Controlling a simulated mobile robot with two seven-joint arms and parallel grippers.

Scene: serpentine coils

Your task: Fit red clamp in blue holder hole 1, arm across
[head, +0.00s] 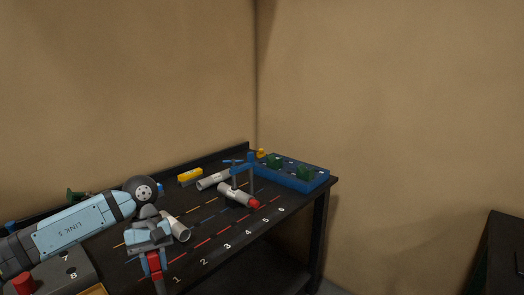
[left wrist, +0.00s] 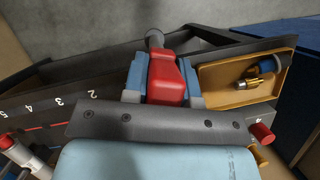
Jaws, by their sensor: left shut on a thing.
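My left gripper (head: 155,262) is shut on a red clamp (left wrist: 166,78). In the left wrist view the clamp sits between the blue fingers, with a dark grey rod end beyond it. In the head view the clamp hangs low in the grip, over the table's front edge near number 1. The blue holder (head: 310,182) is a block at the table's far right end, well away from the gripper. My right gripper is not in view.
Grey pipes lie on the dark table (head: 215,252), one with a red end (head: 254,204). A blue clamp (head: 243,166) stands up among them. A yellow piece (head: 190,175) lies behind. A tan tray (left wrist: 215,85) holds a blue and brass part (left wrist: 262,70).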

